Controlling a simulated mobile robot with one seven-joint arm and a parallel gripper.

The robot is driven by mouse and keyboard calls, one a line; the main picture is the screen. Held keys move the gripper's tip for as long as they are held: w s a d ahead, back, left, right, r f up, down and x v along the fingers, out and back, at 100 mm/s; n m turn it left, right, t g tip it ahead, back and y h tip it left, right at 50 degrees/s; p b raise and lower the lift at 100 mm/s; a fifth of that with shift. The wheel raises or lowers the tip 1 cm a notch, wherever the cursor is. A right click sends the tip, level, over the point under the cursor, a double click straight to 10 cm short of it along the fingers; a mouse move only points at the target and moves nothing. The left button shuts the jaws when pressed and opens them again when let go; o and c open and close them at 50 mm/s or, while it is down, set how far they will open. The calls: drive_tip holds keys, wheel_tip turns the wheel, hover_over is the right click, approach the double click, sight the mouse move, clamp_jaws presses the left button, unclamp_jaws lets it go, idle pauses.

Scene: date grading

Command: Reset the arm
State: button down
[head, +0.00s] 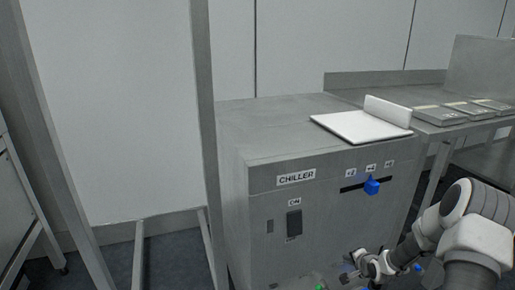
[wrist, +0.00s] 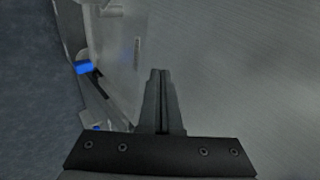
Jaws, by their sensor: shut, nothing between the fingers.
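My arm reaches in from the lower right of the head view, bent in front of the chiller (head: 258,235). My gripper is at the bottom of the head view, low by the chiller's front, and small there. In the wrist view my gripper (wrist: 160,72) has its fingers together with nothing between them. A grey metal surface fills the right of the wrist view. I cannot tell whether the gripper touches anything.
The chiller front has a blue slider knob (head: 371,186) in a slot and a dark ON switch (head: 294,224). A white board (head: 355,126) lies on its top. A steel table (head: 430,125) with several flat grey trays stands at the right. A metal post (head: 204,130) rises left of the chiller.

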drive_tip(key=s+a+r+n+g+h, duration=0.1)
drive_tip(key=s+a+r+n, duration=0.15)
drive_tip(key=r, duration=0.65)
drive_tip(key=s+a+r+n+g+h, duration=0.1)
drive_tip(key=s+a+r+n, duration=0.2)
drive_tip(key=r, duration=0.6)
drive_tip(key=s+a+r+n+g+h, duration=0.1)
drive_tip(key=s+r+n, duration=0.1)
drive_tip(key=s+r, duration=0.5)
drive_tip(key=s+a+r+n+g+y, duration=0.1)
drive_tip(key=s+a+r+n, duration=0.35)
drive_tip(key=s, duration=0.75)
drive_tip(key=s+a+r+n+y, duration=0.1)
drive_tip(key=s+a+r+n, duration=0.1)
drive_tip(key=s+a+r, duration=0.7)
drive_tip(key=s+d+r+p, duration=0.1)
drive_tip(key=r+p, duration=1.2)
drive_tip(key=p, duration=0.1)
drive_tip(key=s+d+r+p, duration=0.1)
drive_tip(key=d+r+p, duration=0.1)
drive_tip(key=r+p, duration=1.1)
drive_tip(key=shift+p, duration=0.8)
